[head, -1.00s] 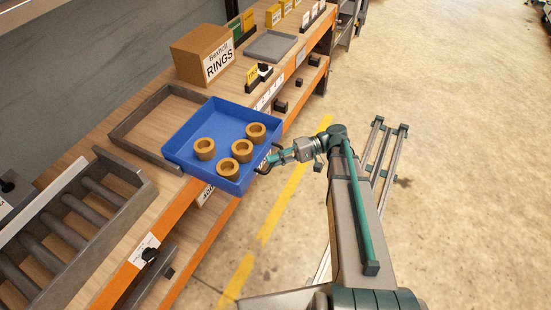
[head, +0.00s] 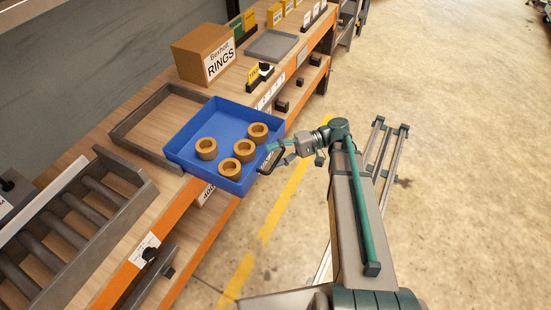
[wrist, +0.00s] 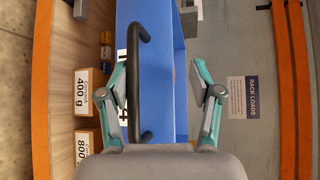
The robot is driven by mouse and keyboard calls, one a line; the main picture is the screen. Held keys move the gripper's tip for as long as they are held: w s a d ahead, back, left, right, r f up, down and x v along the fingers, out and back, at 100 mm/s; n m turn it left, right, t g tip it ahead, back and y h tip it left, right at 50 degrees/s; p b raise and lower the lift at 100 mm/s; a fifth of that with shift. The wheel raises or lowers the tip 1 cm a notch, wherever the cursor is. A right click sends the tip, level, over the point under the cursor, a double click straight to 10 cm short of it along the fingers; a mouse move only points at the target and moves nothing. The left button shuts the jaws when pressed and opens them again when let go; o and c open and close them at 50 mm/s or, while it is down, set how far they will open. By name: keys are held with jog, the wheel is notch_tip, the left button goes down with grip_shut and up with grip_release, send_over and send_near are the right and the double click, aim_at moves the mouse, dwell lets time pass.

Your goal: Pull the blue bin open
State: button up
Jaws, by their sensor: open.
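The blue bin (head: 212,118) holds several tan rings (head: 243,150) and juts out past the shelf's orange front edge. It sits partly over the grey frame (head: 130,131). Its black handle (head: 270,162) is on the front side facing my arm. My gripper (head: 277,150) is at the handle with its fingers spread. In the wrist view, the handle (wrist: 142,85) runs upright in the picture in front of the blue bin face (wrist: 166,80). It shows between the two open fingers of my gripper (wrist: 160,82), nearer the left one. The fingers do not visibly clamp it.
A cardboard rings box (head: 205,55) and a grey tray (head: 271,45) stand farther along the shelf. A roller conveyor (head: 70,225) is at the lower left. The floor on the right is mostly open.

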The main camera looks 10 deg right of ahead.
jog(key=o, duration=0.7)
jog(key=r, duration=0.7)
jog(key=shift+w+d+r, duration=0.1)
jog(key=shift+w, duration=0.15)
jog(key=shift+c, duration=0.2)
jog(key=shift+d+r, duration=0.15)
jog(key=shift+r, duration=0.15)
jog(key=shift+c, duration=0.9)
jog(key=shift+s+r, duration=0.2)
jog(key=shift+s, duration=0.1)
jog(key=c, duration=0.5)
jog(key=shift+w+f, duration=0.2)
jog(key=shift+f, duration=0.05)
jog(key=shift+s, duration=0.15)
jog(key=shift+a+f, duration=0.1)
jog(key=shift+a, duration=0.1)
